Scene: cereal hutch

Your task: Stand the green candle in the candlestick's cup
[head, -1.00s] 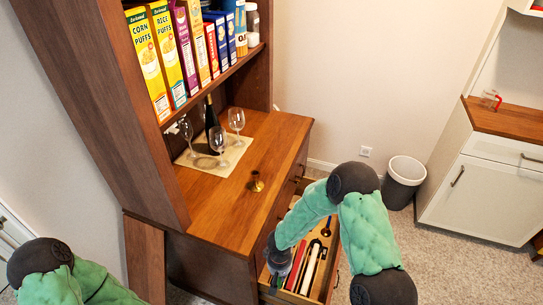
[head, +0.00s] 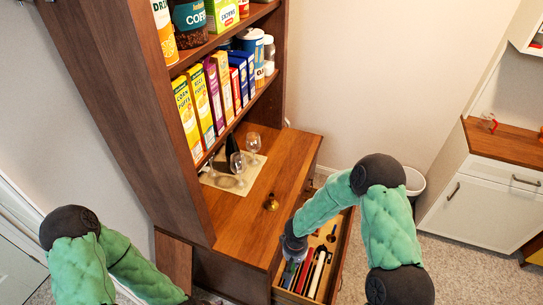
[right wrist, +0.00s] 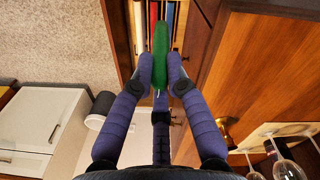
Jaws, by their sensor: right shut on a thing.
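The green candle (right wrist: 160,48) is between the fingers of my right gripper (right wrist: 160,75) in the right wrist view. The gripper is shut on it, and the candle points out past the fingertips over the open drawer. In the head view my right gripper (head: 292,248) is above the drawer's left end; the candle cannot be made out there. The brass candlestick (head: 271,203) stands upright on the wooden counter, up and left of the gripper, and apart from it. It also shows at the lower right of the right wrist view (right wrist: 224,130). My left gripper is out of view.
The open drawer (head: 338,262) holds several long utensils. Wine glasses (head: 238,163) and a dark bottle (head: 231,147) stand on a mat behind the candlestick. Shelves with cereal boxes (head: 186,112) rise at the left. The counter (head: 270,225) around the candlestick is clear.

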